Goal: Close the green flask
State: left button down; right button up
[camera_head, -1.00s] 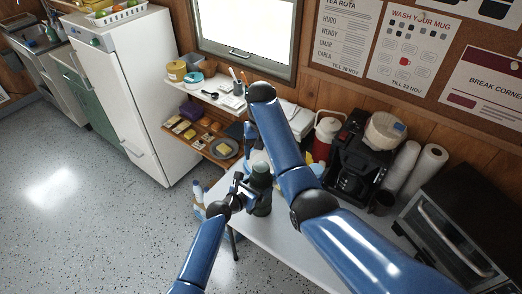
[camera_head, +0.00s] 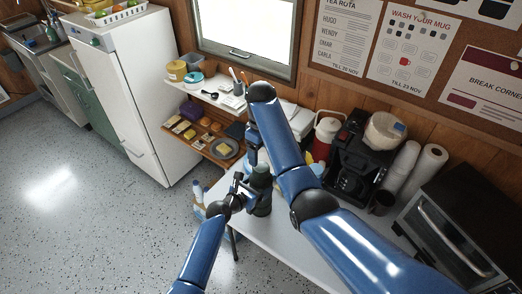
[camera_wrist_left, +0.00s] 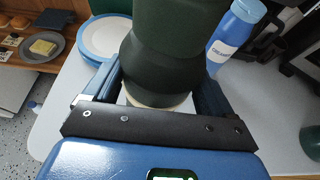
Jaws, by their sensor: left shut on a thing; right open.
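The dark green flask (camera_head: 262,192) stands upright at the near left edge of the white table. My left gripper (camera_head: 247,190) is shut on its body from the left. In the left wrist view the flask (camera_wrist_left: 172,60) sits between the two fingers, and its top is out of frame. My right gripper (camera_head: 253,148) is open above and behind the flask, partly hidden by its own arm. I cannot see clearly whether the flask's mouth is covered. A dark green rounded object (camera_wrist_left: 312,142) shows at the right edge of the wrist view; I cannot tell what it is.
A blue creamer bottle (camera_wrist_left: 238,32) and blue-rimmed plates (camera_wrist_left: 104,38) stand close to the flask. A red and white jug (camera_head: 325,138), a coffee machine (camera_head: 357,150) and an oven (camera_head: 462,225) line the table's back and right. Shelves (camera_head: 205,142) stand at the back left.

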aim_at(261, 166)
jog(key=shift+f, duration=0.15)
jog(key=shift+f, duration=3.85)
jog(key=c, duration=1)
jog(key=m, duration=0.6)
jog(key=shift+m, duration=0.3)
jog(key=shift+c, duration=0.2)
jog(key=m, duration=0.5)
jog(key=o, duration=1.2)
jog(key=shift+o, duration=0.2)
jog(key=shift+r, duration=0.1)
